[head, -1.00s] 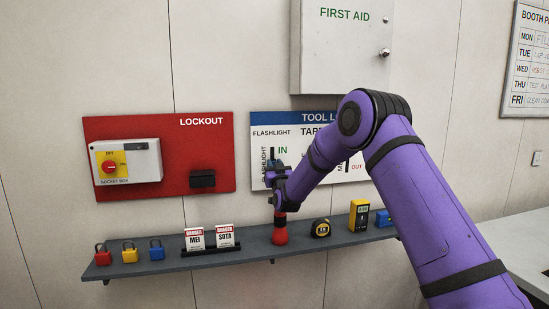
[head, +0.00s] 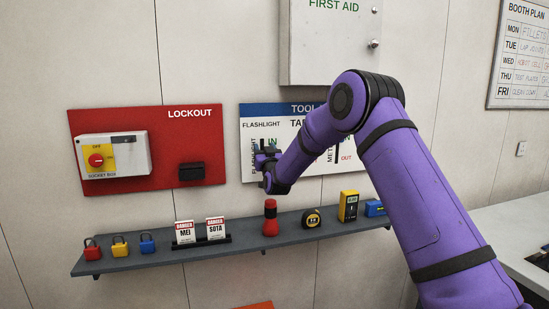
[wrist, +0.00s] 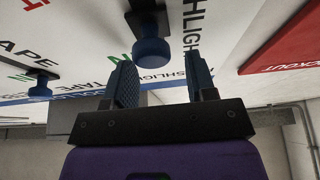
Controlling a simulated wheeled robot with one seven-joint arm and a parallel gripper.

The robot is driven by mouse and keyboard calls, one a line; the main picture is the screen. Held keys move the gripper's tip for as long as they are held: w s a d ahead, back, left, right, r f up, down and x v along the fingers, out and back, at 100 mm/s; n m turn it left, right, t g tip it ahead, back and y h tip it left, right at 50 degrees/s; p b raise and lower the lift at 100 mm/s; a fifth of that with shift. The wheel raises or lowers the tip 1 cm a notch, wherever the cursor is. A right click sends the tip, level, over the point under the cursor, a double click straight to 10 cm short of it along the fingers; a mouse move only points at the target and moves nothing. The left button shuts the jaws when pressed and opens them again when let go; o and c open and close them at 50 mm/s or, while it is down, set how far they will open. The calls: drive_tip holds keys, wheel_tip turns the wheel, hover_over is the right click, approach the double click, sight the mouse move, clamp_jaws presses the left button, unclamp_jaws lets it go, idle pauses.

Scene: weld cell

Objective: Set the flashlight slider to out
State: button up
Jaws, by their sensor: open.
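The tool board (head: 249,174) hangs on the wall with a FLASHLIGHT column at its left. In the wrist view, which sees the board upside down, the blue flashlight slider knob (wrist: 152,50) sits on a black slot beside a green label, apparently IN. My gripper (wrist: 161,78) is open, its two fingers either side of the knob's line; the knob appears just beyond the fingertips, and contact cannot be told. In the head view my gripper (head: 264,152) is in front of the FLASHLIGHT column and hides the knob.
A second blue knob, for tape (wrist: 40,89), is nearby. A grey shelf (head: 185,256) below holds padlocks, danger tags, a red-and-black object (head: 270,218), a tape measure (head: 311,218) and a yellow meter (head: 348,206). A red lockout board (head: 90,125) is left; a first aid cabinet (head: 330,45) is above.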

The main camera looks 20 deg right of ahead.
drive_tip(key=s+r, duration=0.1)
drive_tip(key=s, duration=1.5)
drive_tip(key=shift+r, duration=0.4)
